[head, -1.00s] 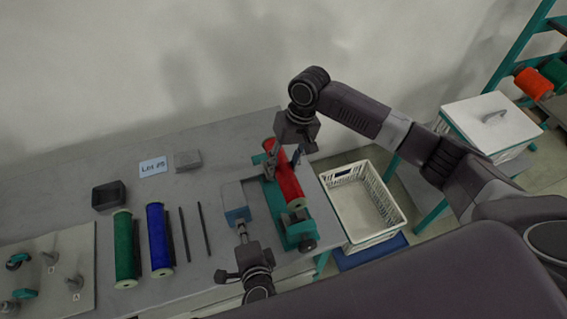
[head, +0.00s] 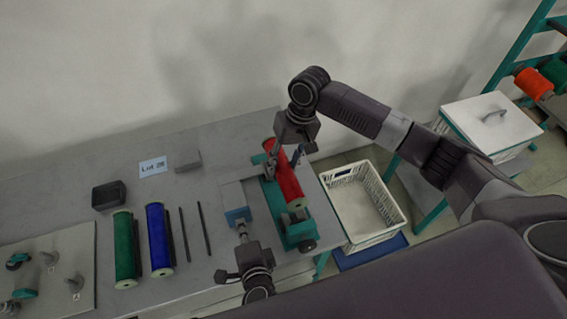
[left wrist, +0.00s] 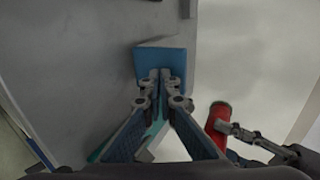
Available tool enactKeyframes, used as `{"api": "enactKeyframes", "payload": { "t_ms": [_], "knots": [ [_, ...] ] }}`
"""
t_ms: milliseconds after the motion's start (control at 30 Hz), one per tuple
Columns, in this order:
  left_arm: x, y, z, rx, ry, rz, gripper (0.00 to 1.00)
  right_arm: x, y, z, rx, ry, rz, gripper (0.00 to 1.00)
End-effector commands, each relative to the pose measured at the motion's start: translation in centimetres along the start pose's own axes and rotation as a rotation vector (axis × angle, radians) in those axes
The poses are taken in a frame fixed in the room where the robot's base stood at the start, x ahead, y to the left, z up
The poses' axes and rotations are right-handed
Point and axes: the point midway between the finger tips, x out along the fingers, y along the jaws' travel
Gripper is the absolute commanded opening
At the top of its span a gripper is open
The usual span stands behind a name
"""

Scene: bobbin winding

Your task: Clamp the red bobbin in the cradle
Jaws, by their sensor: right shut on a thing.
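The red bobbin (head: 289,184) lies lengthwise over the teal cradle (head: 274,202), its pale near end close to the cradle's near end block. I cannot tell whether it touches that block. My right gripper (head: 284,160) is shut on the bobbin toward its far end. The bobbin (left wrist: 216,117) and the right gripper (left wrist: 230,130) also show in the left wrist view.
A green bobbin (head: 124,245), a blue bobbin (head: 159,238) and two dark rods (head: 204,228) lie to the left. A dark box (head: 109,195) and a label card (head: 153,167) are behind them. A white basket (head: 397,216) stands right of the table.

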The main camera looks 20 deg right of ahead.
Motion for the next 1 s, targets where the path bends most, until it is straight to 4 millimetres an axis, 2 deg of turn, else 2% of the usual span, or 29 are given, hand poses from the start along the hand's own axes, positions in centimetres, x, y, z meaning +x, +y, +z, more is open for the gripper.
{"api": "enactKeyframes", "payload": {
  "t_ms": [267,1000],
  "knots": [
    [0.2,-0.1,0.0,0.0,0.0,0.0,0.0,-0.1,0.0,0.0,0.0,0.001,-0.001,0.06],
    [2.8,-1.6,0.0,-0.001,-0.001,-0.002,0.0,-0.1,0.0,0.0,0.0,0.001,-0.001,0.06]
  ]
}}
